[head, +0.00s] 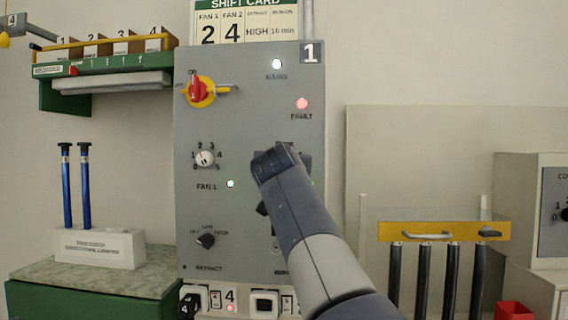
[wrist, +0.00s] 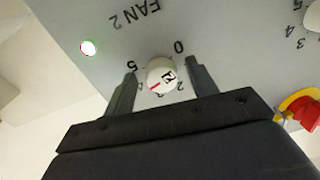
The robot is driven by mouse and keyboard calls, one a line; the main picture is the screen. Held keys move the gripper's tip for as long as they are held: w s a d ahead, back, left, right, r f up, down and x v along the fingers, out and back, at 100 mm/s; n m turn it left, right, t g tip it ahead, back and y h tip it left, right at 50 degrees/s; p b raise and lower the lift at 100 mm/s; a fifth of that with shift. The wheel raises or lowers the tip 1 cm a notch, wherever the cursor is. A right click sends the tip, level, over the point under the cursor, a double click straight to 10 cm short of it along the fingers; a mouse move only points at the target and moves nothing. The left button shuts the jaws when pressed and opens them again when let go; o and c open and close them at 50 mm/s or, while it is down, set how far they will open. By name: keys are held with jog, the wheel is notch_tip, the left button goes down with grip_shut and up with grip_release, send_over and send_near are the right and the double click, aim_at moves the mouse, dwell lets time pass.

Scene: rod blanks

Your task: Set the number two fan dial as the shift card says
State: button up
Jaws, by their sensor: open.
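The shift card (head: 246,22) above the panel reads FAN 1 2, FAN 2 4, EXTRACT HIGH, RUN-ON 10 min. The FAN 2 dial (wrist: 161,75) is a white knob with a red pointer line, seen nearly upside down in the wrist view. The pointer slants lower left, seemingly near the 4; the numerals there are small and partly hidden. My gripper (wrist: 162,70) is open, one finger on each side of the knob, with gaps showing. In the head view my arm's end covers this dial.
The grey panel (head: 250,120) also bears the red-and-yellow isolator (head: 199,90), the FAN 1 dial (head: 204,158), the extract knob (head: 206,240) and a lit red fault lamp (head: 302,103). A green shelf (head: 110,65) juts out at left, a yellow-fronted rack (head: 440,231) at right.

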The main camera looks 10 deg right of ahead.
jog(key=b+v, duration=0.1)
jog(key=v, duration=0.9)
jog(key=shift+s+b, duration=0.3)
jog(key=shift+s, duration=0.15)
jog(key=p+x, duration=0.1)
jog(key=x, duration=0.9)
jog(key=shift+w+p, duration=0.4)
